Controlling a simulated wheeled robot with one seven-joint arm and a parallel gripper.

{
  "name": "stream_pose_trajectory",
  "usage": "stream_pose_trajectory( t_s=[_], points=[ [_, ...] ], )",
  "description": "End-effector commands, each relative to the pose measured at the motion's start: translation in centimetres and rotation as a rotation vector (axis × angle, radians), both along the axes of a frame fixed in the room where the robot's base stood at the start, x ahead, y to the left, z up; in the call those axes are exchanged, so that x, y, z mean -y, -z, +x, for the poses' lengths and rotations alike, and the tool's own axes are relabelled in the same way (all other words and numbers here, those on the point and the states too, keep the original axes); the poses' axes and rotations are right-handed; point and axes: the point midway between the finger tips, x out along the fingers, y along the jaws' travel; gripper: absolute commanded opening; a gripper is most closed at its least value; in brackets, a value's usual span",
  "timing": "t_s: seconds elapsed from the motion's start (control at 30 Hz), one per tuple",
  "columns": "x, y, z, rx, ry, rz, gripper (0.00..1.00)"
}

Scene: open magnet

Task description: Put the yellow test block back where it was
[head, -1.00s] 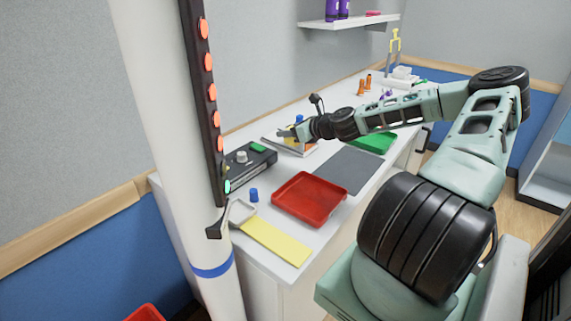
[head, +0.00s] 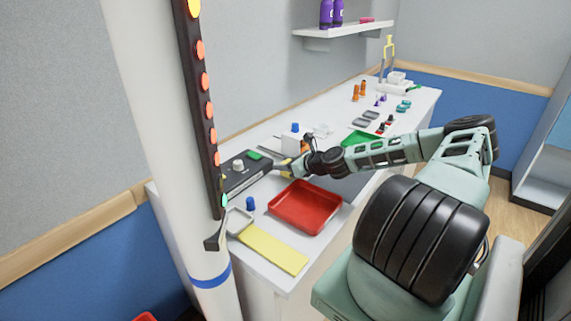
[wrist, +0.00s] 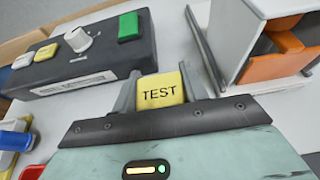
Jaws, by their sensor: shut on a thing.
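The yellow test block (wrist: 161,90), with "TEST" on its face, is between the two grey fingers of my gripper (wrist: 160,78) in the wrist view. The fingers are shut on its sides. In the head view my gripper (head: 283,172) is over the white bench, just right of the black control box (head: 240,177). The block is too small there to make out clearly. In the wrist view the control box (wrist: 85,62) lies to the left of the block, with a white knob and a green button. I cannot tell whether the block touches the bench.
A white open-ended box (wrist: 238,38) with an orange thing inside stands right of my gripper in the wrist view. A red tray (head: 305,205), blue-capped item (head: 250,203) and yellow strip (head: 272,248) lie nearer on the bench. A green tray (head: 360,140) is beyond my arm.

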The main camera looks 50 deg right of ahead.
Motion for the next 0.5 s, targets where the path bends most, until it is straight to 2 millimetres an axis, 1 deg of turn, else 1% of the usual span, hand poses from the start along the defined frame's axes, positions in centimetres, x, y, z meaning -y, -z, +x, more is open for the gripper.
stream_pose_trajectory(
  t_s=[0.1,0.13,0.2,0.5],
  points=[
    [0.00,0.41,0.00,0.000,0.000,0.001,0.18],
    [0.01,0.33,-0.01,0.000,0.000,0.001,0.49],
    [0.01,0.28,-0.01,0.000,0.000,0.001,0.65],
    [0.01,0.10,0.00,0.000,0.000,0.000,0.65]
  ],
)
